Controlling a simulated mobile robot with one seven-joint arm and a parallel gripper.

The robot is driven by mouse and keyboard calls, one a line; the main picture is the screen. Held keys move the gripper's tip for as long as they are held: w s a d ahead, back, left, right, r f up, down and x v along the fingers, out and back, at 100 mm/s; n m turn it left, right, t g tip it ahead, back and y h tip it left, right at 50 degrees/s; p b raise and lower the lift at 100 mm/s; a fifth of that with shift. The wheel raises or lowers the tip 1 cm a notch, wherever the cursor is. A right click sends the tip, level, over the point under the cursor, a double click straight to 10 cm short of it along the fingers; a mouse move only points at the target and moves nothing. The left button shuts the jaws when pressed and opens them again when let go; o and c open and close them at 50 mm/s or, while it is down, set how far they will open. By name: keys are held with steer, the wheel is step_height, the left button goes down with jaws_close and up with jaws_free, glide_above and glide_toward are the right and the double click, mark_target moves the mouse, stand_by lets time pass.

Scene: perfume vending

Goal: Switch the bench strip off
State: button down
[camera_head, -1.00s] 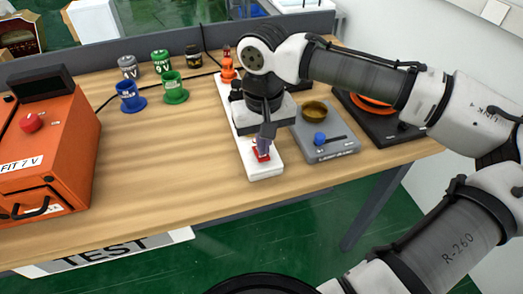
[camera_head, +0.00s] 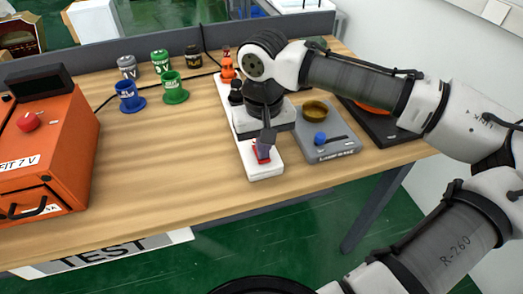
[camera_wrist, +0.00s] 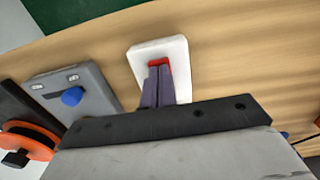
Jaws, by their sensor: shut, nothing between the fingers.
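The bench strip (camera_head: 264,172) is a long white power strip running from the back of the bench toward the front edge. Its red rocker switch (camera_head: 262,158) sits near the front end. The strip's end (camera_wrist: 150,50) and the switch (camera_wrist: 161,62) also show in the wrist view. My gripper (camera_head: 263,151) is shut and empty, pointing down over the switch. In the wrist view its fingertips (camera_wrist: 160,68) overlap the lower part of the switch. I cannot tell whether they touch it or which way the rocker is tipped. My wrist hides the strip's middle.
A grey device with a blue knob (camera_head: 320,138) stands close on the right, beside a dark plate with an orange disc (camera_head: 375,104). An orange box (camera_head: 45,160) stands at the left. Blue (camera_head: 130,98) and green (camera_head: 173,90) holders stand behind. The front middle bench is clear.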

step_height(320, 180, up, 7)
steer(key=p, duration=0.7)
stand_by(0.3)
stand_by(0.4)
